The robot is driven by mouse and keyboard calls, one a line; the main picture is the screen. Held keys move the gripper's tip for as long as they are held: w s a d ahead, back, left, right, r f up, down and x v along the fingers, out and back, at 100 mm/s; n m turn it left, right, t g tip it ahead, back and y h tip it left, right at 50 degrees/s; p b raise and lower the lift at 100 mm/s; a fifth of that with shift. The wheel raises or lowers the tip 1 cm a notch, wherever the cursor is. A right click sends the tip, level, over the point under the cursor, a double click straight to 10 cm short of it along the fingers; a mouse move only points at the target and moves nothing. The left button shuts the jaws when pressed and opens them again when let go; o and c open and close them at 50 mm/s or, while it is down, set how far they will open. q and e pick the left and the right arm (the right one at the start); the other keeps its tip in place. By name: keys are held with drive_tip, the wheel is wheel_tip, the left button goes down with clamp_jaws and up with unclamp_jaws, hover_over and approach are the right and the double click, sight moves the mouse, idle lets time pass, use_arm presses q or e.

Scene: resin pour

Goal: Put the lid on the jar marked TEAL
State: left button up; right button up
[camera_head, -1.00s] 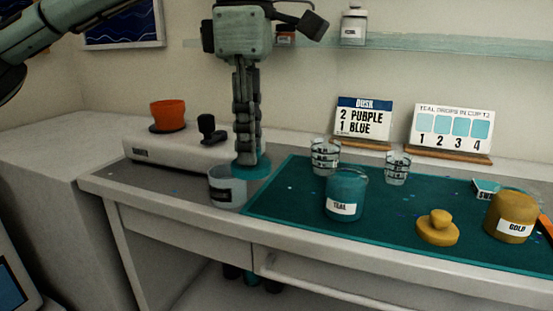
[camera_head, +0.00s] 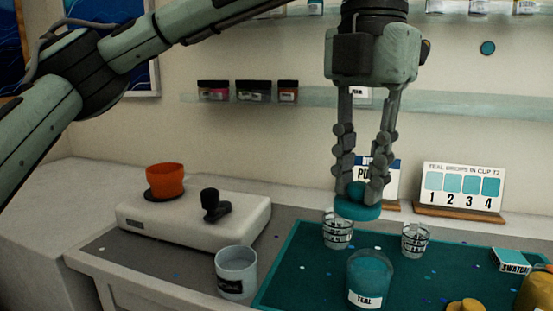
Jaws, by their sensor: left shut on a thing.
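The jar marked TEAL (camera_head: 370,282) stands upright on the teal mat (camera_head: 303,262) and its top is uncovered. My left gripper (camera_head: 364,190) is shut on the teal lid (camera_head: 357,208), a round disc with a knob between the fingertips. The lid hangs above and slightly left of the TEAL jar, clear of it. It overlaps the view of a measuring cup behind the jar. My right gripper is not in view.
Two clear measuring cups stand behind the jar, left (camera_head: 338,236) and right (camera_head: 415,245). A grey cup (camera_head: 236,276) stands left of the mat. A yellow lid (camera_head: 466,306) and a gold jar (camera_head: 537,293) are at the lower right. A numbered card (camera_head: 462,186) stands behind.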

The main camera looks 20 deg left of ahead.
sight(380, 202)
use_arm(q)
drive_tip(key=shift+w+d+n, duration=0.15)
drive_tip(key=shift+d+n, duration=0.2)
drive_tip(key=shift+d, duration=0.25)
drive_tip(key=shift+w+d+n, duration=0.15)
drive_tip(key=shift+d+n, duration=0.2)
drive_tip(key=shift+d, duration=0.3)
drive_tip(key=shift+f+b, duration=0.8)
drive_tip(key=shift+f, duration=0.35)
wheel_tip(380, 202, down, 2)
drive_tip(key=shift+f+b, duration=0.1)
drive_tip(key=shift+b, duration=0.7)
drive_tip(key=shift+f+b, duration=0.7)
drive_tip(key=shift+f, duration=0.2)
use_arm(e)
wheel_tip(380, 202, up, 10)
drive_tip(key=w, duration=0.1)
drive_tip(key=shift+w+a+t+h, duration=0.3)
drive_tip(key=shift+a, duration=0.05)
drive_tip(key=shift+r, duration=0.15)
use_arm(q)
drive_tip(key=shift+f, duration=0.2)
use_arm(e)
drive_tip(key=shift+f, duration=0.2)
use_arm(q)
drive_tip(key=o, duration=0.9)
drive_tip(key=shift+c, duration=0.2)
